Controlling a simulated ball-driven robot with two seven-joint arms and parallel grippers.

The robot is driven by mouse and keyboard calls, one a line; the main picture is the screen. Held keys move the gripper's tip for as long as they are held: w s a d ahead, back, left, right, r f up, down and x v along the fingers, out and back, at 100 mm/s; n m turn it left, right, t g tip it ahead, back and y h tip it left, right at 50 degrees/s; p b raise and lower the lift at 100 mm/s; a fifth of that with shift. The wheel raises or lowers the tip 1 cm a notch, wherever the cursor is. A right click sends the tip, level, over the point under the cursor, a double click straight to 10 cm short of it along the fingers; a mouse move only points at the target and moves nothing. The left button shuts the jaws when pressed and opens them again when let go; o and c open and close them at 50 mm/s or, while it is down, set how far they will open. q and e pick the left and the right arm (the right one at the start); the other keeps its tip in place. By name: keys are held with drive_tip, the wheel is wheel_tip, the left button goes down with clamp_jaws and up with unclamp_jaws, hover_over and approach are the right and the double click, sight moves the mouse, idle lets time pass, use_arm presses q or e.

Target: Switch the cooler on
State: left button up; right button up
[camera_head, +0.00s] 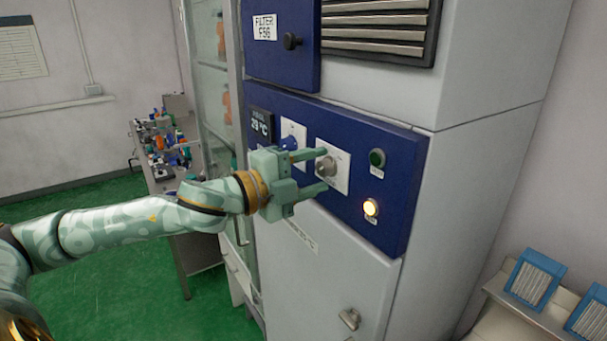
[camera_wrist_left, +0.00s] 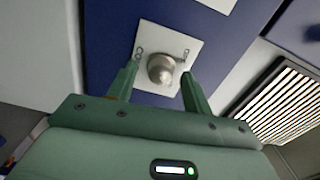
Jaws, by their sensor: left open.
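The cooler (camera_head: 340,250) is a tall grey cabinet with a blue control panel (camera_head: 400,150). A silver-grey rotary knob (camera_head: 326,166) sits on a white plate on that panel; it also shows in the left wrist view (camera_wrist_left: 161,68). My left gripper (camera_head: 319,171) is open, its fingers pointing at the panel on either side of the knob. In the left wrist view the knob lies between and beyond the fingertips (camera_wrist_left: 160,78); I cannot tell whether they touch it. A blue knob (camera_head: 290,143) is left of it. My right gripper is not in view.
A dark display (camera_head: 261,126) reads about 29 °C. A green button (camera_head: 377,158) and a lit yellowish lamp (camera_head: 371,207) are on the panel's right. A filter door (camera_head: 280,60) with a black knob is above. A cluttered bench (camera_head: 160,165) stands left; blue-framed filters (camera_head: 533,282) lie right.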

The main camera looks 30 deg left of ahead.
use_arm(q)
drive_tip(key=shift+f, duration=0.1)
drive_tip(key=shift+s+a+f+b, duration=0.15)
drive_tip(key=shift+s+a+b, duration=0.15)
drive_tip(key=shift+s+b, duration=0.15)
drive_tip(key=shift+s+a+b, duration=0.2)
drive_tip(key=shift+s+b, duration=0.3)
drive_tip(key=shift+s, duration=0.5)
drive_tip(key=p, duration=1.1)
approach(320, 171)
drive_tip(key=v, duration=0.8)
drive_tip(key=shift+d+p, duration=0.1)
drive_tip(key=shift+p, duration=0.2)
